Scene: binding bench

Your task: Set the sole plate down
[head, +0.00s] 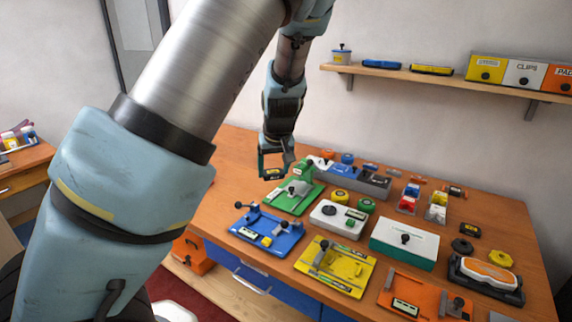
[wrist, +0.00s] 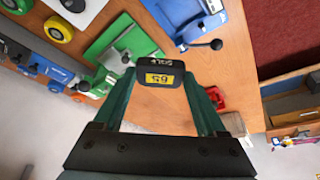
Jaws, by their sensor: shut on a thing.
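My gripper (head: 273,160) hangs over the left part of the bench, behind and left of the green board (head: 291,198). It is shut on the sole plate (wrist: 158,84), a small dark block with a yellow label marked 65, seen upside down between the green fingers in the wrist view. The plate also shows low in the gripper in the head view (head: 272,173). It is held above the wooden bench top (head: 232,150). The plate's underside is hidden.
A blue board (head: 266,230) with black knobs, a yellow board (head: 335,266) and an orange board (head: 425,297) lie toward the front. A white device (head: 338,217) and a green-and-white box (head: 404,243) stand mid-bench. Bare wood lies left of the green board.

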